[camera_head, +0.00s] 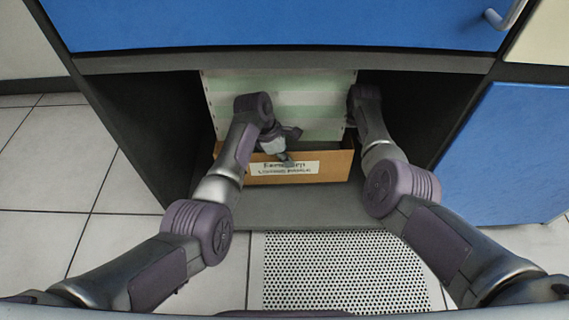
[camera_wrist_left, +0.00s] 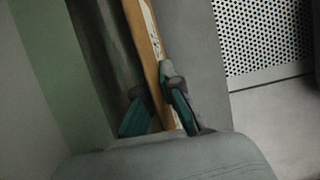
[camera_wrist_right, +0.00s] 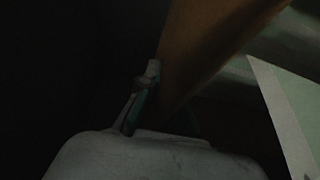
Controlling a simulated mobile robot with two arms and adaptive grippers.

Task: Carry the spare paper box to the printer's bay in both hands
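The paper box (camera_head: 323,169) is a low brown cardboard box with a white printed label. It stands in the dark open bay under the blue cabinet, with green-and-white striped paper (camera_head: 310,98) rising from it. My left gripper (camera_head: 281,146) is at the box's front wall. In the left wrist view its teal-padded fingers (camera_wrist_left: 158,108) sit close on either side of the cardboard wall (camera_wrist_left: 152,62), shut on it. My right gripper (camera_wrist_right: 165,108) is at the box's right end, mostly hidden by my arm in the head view. The dark right wrist view shows brown cardboard (camera_wrist_right: 205,45) between its fingers.
The bay's dark side walls (camera_head: 150,125) stand left and right of the box, with some room on both sides. The blue cabinet front (camera_head: 280,25) overhangs above. A perforated floor panel (camera_head: 340,272) lies in front of the bay.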

